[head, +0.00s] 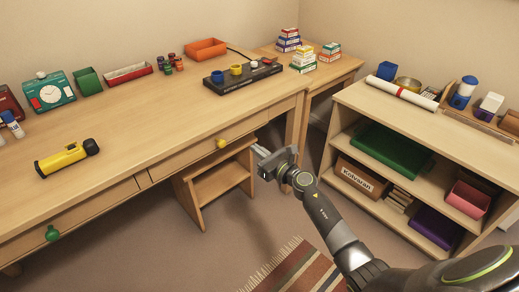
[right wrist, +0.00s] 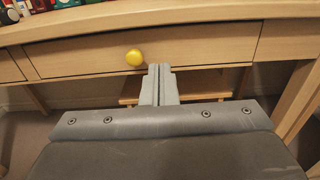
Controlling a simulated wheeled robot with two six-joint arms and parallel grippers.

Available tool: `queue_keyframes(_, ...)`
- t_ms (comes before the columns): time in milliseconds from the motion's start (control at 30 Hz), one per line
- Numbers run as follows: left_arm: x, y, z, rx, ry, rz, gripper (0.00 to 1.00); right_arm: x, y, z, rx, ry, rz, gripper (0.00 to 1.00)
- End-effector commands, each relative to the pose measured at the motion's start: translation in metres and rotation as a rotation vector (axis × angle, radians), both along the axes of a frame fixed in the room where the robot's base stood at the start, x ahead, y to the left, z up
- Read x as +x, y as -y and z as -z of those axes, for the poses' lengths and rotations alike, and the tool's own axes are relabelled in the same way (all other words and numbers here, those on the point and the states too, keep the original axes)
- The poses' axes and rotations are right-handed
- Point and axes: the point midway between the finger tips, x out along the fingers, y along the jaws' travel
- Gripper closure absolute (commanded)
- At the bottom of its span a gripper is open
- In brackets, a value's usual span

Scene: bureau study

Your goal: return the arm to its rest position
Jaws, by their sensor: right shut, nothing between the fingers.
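My right gripper (head: 259,152) is in front of the wooden desk, near the right end of its drawer front. In the right wrist view its two fingers (right wrist: 159,70) are pressed together with nothing between them. A yellow drawer knob (head: 221,143) is just left of the fingertips in the head view. The knob also shows in the right wrist view (right wrist: 134,57), left of the fingers and apart from them. The drawer (head: 190,155) looks closed. My right arm reaches in from the lower right. My left gripper is not in view.
A low shelf (head: 400,110) stands right of my arm. A small wooden stand (head: 215,183) is under the desk. A striped rug (head: 305,270) lies on open floor.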

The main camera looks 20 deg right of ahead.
Motion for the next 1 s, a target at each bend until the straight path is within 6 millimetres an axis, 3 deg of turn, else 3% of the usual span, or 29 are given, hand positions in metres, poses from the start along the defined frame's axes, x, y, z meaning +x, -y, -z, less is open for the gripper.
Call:
queue_keyframes(267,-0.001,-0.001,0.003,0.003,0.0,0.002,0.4,-0.008,0.005,0.005,0.044,-0.014,0.017,1.0)
queue_keyframes(367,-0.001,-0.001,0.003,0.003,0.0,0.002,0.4,-0.02,0.016,0.02,0.206,-0.06,0.087,1.0)
queue_keyframes(467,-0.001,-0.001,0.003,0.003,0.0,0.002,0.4,-0.044,0.04,0.05,0.496,-0.142,0.223,1.0)
queue_keyframes(567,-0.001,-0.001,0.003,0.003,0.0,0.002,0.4,-0.08,0.068,0.093,0.852,-0.234,0.411,1.0)
queue_keyframes(733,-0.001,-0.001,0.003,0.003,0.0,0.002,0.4,-0.164,0.105,0.179,1.435,-0.363,0.79,1.0)
queue_keyframes(867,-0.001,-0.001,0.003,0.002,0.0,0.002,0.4,-0.241,0.113,0.241,1.814,-0.414,1.112,1.0)
queue_keyframes(1000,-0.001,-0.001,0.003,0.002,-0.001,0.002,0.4,-0.329,0.102,0.294,2.143,-0.418,1.48,1.0)
